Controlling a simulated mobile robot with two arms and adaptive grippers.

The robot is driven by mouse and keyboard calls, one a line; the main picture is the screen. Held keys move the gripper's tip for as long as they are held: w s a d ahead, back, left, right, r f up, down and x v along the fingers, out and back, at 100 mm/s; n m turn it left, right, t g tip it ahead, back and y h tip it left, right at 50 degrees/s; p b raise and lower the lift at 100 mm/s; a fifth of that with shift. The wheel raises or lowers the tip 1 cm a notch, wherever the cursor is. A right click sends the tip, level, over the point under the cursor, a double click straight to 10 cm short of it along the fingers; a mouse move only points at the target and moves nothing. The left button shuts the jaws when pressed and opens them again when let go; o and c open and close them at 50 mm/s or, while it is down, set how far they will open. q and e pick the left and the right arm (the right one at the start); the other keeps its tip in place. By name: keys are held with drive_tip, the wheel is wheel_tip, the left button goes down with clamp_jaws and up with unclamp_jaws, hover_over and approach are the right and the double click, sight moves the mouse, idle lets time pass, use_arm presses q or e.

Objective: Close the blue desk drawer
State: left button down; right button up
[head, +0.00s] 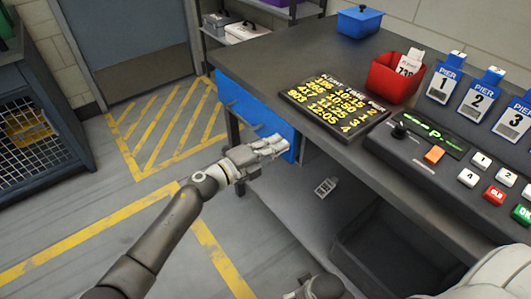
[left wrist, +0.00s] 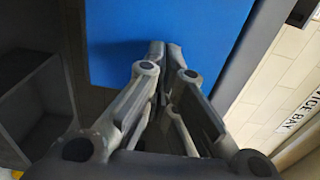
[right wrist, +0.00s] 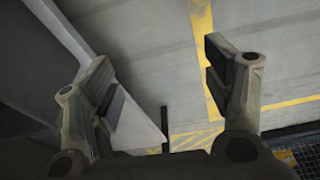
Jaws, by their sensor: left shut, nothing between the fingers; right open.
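The blue desk drawer (head: 252,108) sits under the front edge of the grey desk (head: 262,58). Its blue front also fills the upper middle of the left wrist view (left wrist: 115,40). I cannot tell how far it stands out. My left gripper (head: 284,146) is shut and empty, with its tips at the drawer front's near right end. In the left wrist view its closed fingertips (left wrist: 160,48) overlap the blue front; contact is not clear. My right gripper (right wrist: 158,65) is open and empty, above the floor, and only partly shows at the head view's bottom edge.
The desk top holds a flight board (head: 335,107), a red bin (head: 392,80), a blue box (head: 359,22) and a button console (head: 430,150). A dark open bin (head: 385,250) and a small keypad (head: 325,187) are below.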

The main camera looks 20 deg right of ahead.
use_arm(q)
drive_tip(key=shift+w+d+r, duration=0.15)
drive_tip(key=shift+d, duration=0.3)
use_arm(e)
wheel_tip(320, 180, up, 2)
drive_tip(key=shift+w+a+r, duration=0.1)
drive_tip(key=shift+w, duration=0.05)
use_arm(q)
drive_tip(key=shift+r, duration=0.15)
drive_tip(key=shift+a, duration=0.1)
